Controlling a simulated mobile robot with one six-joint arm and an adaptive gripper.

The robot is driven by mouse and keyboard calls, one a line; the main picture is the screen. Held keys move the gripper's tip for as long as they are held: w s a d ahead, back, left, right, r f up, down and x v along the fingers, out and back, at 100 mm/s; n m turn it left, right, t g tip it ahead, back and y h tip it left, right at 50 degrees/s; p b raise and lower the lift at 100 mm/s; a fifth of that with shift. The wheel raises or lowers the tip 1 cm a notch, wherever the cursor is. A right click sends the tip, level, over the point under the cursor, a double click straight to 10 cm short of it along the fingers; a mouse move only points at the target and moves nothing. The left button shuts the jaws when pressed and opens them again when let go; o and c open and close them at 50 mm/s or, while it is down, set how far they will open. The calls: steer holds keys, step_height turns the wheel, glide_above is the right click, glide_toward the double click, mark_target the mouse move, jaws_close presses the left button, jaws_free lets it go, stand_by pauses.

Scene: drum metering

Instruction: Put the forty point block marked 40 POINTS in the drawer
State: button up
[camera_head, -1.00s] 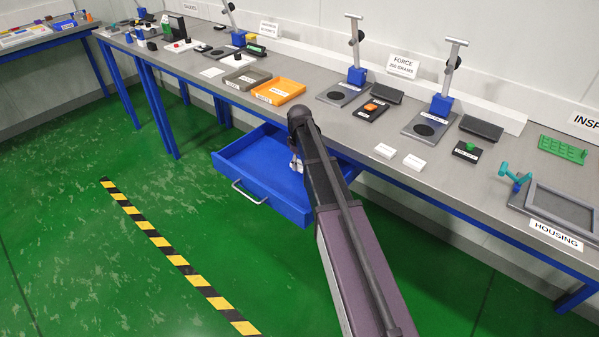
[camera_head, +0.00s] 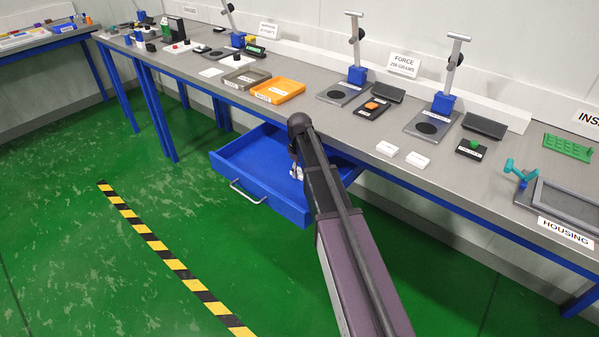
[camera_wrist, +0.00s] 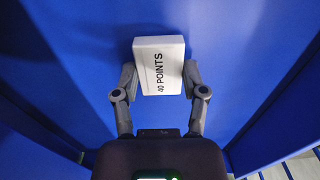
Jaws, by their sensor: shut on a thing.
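The white block marked 40 POINTS (camera_wrist: 160,62) shows in the wrist view between the two fingers of my gripper (camera_wrist: 160,82), which is shut on it. The blue drawer (camera_head: 236,152) is pulled out below the bench. In the wrist view the drawer's blue inside (camera_wrist: 75,60) surrounds the block. In the head view my gripper (camera_head: 296,172) is low inside the drawer, partly hidden by my arm. Whether the block touches the drawer floor I cannot tell.
The drawer's metal handle (camera_head: 248,192) faces the open green floor. Two white blocks (camera_head: 402,154) lie near the bench's front edge. An orange tray (camera_head: 277,91) and a grey tray (camera_head: 246,78) sit on the bench above the drawer.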

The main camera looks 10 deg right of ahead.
mark_target(299, 172)
steer(key=shift+f, duration=0.15)
steer(key=o, duration=1.1)
steer(key=shift+c, duration=0.2)
step_height(299, 172, up, 12)
steer(key=p, duration=1.2)
steer(key=shift+s, duration=0.1)
steer(key=s+a+m, duration=0.2)
steer(key=s+m, duration=0.1)
steer(key=s, duration=0.9)
steer(key=s+a+m, duration=0.2)
steer(key=s+m, duration=0.2)
steer(key=s, duration=0.8)
steer(key=shift+s, duration=0.3)
steer(key=shift+a, duration=0.1)
